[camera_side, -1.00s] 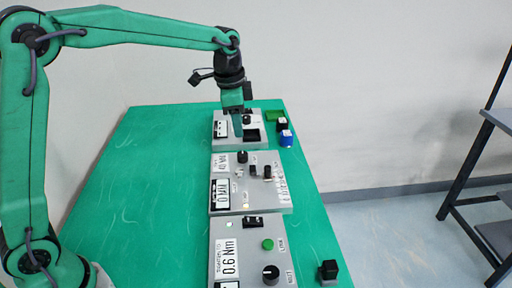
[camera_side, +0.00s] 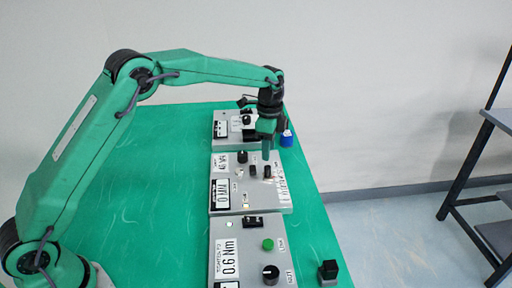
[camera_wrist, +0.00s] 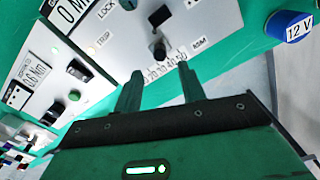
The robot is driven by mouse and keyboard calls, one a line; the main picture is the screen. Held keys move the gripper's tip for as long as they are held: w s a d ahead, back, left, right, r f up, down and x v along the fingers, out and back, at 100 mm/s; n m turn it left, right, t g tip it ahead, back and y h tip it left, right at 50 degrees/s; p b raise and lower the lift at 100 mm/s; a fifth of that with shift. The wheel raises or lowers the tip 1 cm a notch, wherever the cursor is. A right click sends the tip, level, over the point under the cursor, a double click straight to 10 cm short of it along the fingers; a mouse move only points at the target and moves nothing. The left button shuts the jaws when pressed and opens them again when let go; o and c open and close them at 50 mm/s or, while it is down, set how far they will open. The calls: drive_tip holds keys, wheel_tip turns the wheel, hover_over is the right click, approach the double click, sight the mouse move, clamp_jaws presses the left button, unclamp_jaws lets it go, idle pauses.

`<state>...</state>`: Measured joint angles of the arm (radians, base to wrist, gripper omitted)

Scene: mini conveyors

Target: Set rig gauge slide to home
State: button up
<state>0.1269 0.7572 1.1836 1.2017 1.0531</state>
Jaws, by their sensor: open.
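The rig's grey middle panel (camera_side: 228,200) carries a small upright black knob (camera_side: 267,172) next to a printed number scale on its right edge; this looks like the gauge slide. In the wrist view the black slide knob (camera_wrist: 160,52) stands just beyond my fingertips, roughly centred between them, with the scale (camera_wrist: 163,69) in front of it. My gripper (camera_side: 266,154) is above that side of the panel, fingers pointing down. In the wrist view my gripper (camera_wrist: 160,72) is open and empty. I cannot tell whether the fingertips reach down beside the knob.
Other black controls stand close by: a round knob (camera_side: 242,157) and a small block (camera_side: 253,171). The near panel (camera_side: 226,240) has a green button (camera_side: 268,244) and a black dial (camera_side: 270,273). The green table's left side is clear.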

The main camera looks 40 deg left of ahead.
sight(268, 167)
drive_tip(key=shift+f, duration=0.1)
drive_tip(key=shift+f, duration=3.75)
clamp_jaws()
